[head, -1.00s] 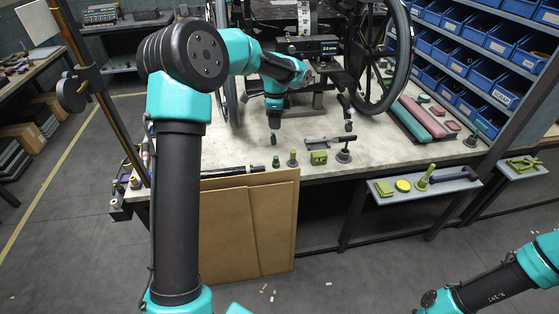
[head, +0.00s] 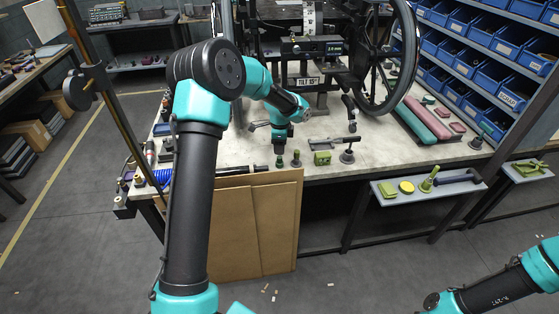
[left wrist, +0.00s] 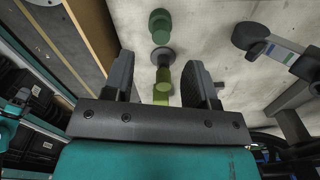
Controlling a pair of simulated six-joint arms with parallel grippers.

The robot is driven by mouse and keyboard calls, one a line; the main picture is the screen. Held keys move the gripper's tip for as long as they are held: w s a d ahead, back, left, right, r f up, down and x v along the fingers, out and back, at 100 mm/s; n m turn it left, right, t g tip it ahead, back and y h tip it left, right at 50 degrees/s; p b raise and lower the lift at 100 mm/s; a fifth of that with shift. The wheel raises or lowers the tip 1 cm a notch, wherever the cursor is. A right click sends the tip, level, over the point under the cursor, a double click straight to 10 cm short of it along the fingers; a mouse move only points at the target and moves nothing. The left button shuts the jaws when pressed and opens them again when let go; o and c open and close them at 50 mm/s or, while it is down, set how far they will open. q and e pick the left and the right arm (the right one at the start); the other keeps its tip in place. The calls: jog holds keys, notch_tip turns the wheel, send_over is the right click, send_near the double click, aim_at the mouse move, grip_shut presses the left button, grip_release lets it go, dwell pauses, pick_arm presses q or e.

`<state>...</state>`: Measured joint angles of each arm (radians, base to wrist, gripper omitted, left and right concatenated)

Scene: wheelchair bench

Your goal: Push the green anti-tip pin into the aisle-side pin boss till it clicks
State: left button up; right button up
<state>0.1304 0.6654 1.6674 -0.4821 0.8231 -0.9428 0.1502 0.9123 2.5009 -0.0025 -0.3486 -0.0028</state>
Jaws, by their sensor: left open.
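Two small upright pins stand at the bench's front edge: a dark green pin (head: 279,162) on the left and an olive-green pin (head: 296,159) on a dark round base. My left gripper (head: 279,147) points down just above and behind them. In the left wrist view the open fingers (left wrist: 162,88) lie either side of the olive-green pin (left wrist: 162,76), with no clear contact. The dark green pin (left wrist: 159,25) stands beyond the fingertips. The wheelchair (head: 402,60) is at the back of the bench. I cannot make out the aisle-side pin boss. My right gripper is out of view.
A green block (head: 322,158), a dark knobbed stand (head: 347,156) and a dark tool (head: 335,141) lie right of the pins. A low shelf (head: 416,196) holds green and yellow parts. Cardboard sheets (head: 245,225) lean on the bench front. Blue bins (head: 480,70) stand right.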

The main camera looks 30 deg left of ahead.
aim_at(280, 157)
pick_arm(q)
jog(key=shift+f, duration=0.4)
jog(key=shift+f, duration=2.6)
grip_shut()
jog(key=shift+r, duration=0.1)
